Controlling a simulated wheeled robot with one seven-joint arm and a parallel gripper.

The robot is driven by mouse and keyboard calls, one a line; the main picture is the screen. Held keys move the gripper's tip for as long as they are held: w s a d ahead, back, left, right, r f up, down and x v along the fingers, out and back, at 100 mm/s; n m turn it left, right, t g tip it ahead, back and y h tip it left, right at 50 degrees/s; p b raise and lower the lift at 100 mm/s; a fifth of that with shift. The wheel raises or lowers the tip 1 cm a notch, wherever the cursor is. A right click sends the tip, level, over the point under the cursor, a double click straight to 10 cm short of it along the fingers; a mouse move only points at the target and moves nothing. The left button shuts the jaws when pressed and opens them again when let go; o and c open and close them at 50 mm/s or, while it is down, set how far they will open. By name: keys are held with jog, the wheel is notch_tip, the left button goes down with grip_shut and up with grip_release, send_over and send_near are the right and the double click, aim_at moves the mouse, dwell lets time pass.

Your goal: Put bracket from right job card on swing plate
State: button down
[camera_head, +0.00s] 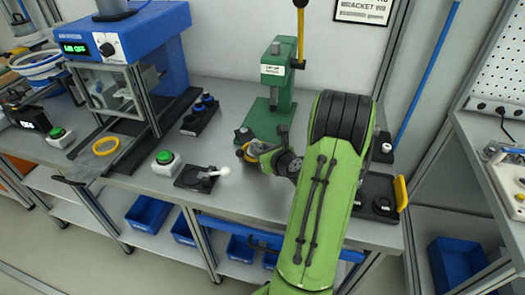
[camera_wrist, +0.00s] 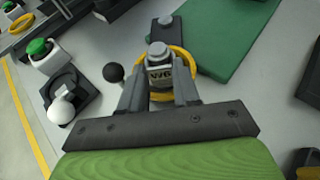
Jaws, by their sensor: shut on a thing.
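My gripper (camera_head: 266,158) is low at the foot of the green press. In the wrist view, my gripper (camera_wrist: 160,88) is shut on a grey piece marked WB (camera_wrist: 159,73) with a round top. I cannot tell whether this piece is the bracket. A yellow ring (camera_wrist: 183,55) shows around and behind it; it also shows in the head view (camera_head: 251,150), partly hidden by my gripper. A dark plate with a white-ball lever (camera_head: 194,179) lies left of my gripper, and also shows in the wrist view (camera_wrist: 62,94); it may be the swing plate. No job card is clearly identifiable.
The green press (camera_head: 279,85) stands just behind my gripper. A blue machine (camera_head: 130,45) with a second yellow ring (camera_head: 106,146) in front stands left. Green buttons (camera_head: 165,157) and a rack of dark pieces (camera_head: 201,115) are on the bench. Dark trays (camera_head: 378,198) lie right of my arm.

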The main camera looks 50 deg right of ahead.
jog(key=c, duration=0.8)
grip_release()
